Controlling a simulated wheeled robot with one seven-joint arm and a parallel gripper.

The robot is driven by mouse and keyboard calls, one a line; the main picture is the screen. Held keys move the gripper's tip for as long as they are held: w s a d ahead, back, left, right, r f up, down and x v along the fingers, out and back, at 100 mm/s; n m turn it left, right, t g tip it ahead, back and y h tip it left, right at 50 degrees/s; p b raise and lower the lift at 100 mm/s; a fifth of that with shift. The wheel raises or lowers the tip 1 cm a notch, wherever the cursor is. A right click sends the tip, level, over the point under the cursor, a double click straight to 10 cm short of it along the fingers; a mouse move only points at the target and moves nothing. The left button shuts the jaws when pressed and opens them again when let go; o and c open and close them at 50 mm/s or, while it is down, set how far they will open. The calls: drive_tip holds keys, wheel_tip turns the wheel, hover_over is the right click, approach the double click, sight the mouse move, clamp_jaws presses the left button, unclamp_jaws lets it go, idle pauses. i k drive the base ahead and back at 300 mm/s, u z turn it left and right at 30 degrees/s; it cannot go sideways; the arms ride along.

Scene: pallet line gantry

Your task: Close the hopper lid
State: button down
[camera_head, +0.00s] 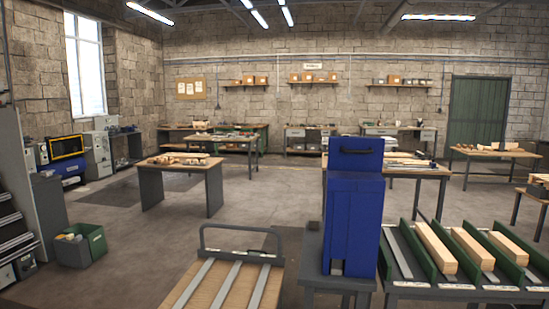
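A tall blue hopper (352,225) stands on a dark grey stand (340,284) right of centre in the head view. Its lid looks like the blue panel (357,163) that rises upright behind the hopper's top, so it appears open. A dark handle (356,151) runs across the upper part of this panel. The inside of the hopper and the hinge are hidden from this angle. My gripper is not in view, and nothing is seen touching the lid.
Right of the hopper is a rack (465,291) with green dividers and several wooden blocks (435,246). Left of it is a cart (190,294) with a wooden deck and grey rail. A workbench (180,166) stands farther back. The floor at left centre is clear.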

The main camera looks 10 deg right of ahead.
sight(356, 156)
drive_tip(key=u, duration=0.35)
drive_tip(key=i, duration=1)
